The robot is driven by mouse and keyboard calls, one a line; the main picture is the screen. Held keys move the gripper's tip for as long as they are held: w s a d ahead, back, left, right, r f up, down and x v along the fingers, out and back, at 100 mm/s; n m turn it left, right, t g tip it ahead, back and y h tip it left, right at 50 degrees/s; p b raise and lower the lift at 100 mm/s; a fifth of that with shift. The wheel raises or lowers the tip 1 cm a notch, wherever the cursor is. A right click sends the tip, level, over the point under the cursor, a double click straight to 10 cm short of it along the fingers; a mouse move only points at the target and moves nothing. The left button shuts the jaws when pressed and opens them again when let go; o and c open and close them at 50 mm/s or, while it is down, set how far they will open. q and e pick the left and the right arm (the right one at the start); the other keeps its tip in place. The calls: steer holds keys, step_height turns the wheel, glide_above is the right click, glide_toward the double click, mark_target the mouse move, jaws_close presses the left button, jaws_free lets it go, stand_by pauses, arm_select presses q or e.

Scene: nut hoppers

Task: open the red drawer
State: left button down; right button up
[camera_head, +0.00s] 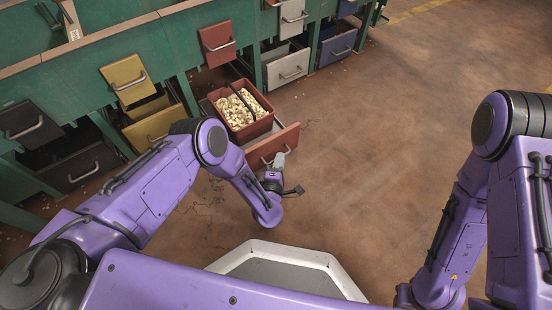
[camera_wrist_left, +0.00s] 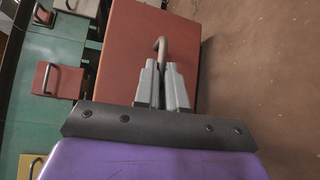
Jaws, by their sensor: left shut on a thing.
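The red drawer (camera_head: 275,144) in the bottom row is pulled out of the green cabinet. Its red front stands well clear of the frame, and a red bin (camera_head: 236,122) full of pale nuts shows behind that front. My left gripper (camera_head: 277,164) is at the drawer's front, shut on its handle. In the left wrist view the grey fingers (camera_wrist_left: 162,80) close around the bar handle (camera_wrist_left: 160,46) against the red front (camera_wrist_left: 126,54). Part of the handle is hidden between the fingers. My right arm shows at the right, but its gripper is out of view.
The green cabinet (camera_head: 178,50) has other drawers: an upper red one (camera_head: 217,44), yellow ones (camera_head: 124,78), black ones (camera_head: 30,124), white ones (camera_head: 286,70) and blue ones (camera_head: 337,46). The brown floor (camera_head: 370,150) to the right of the open drawer is clear.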

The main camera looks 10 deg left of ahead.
arm_select(q)
steer(key=shift+s+d+f, duration=0.1)
steer(key=shift+s+d, duration=0.25)
steer(key=shift+s, duration=0.2)
arm_select(e)
steer(key=shift+s, duration=0.55)
arm_select(q)
steer(key=c, duration=1.2)
jaws_free()
steer(key=shift+d, duration=0.1)
arm_select(e)
steer(key=shift+r, duration=0.1)
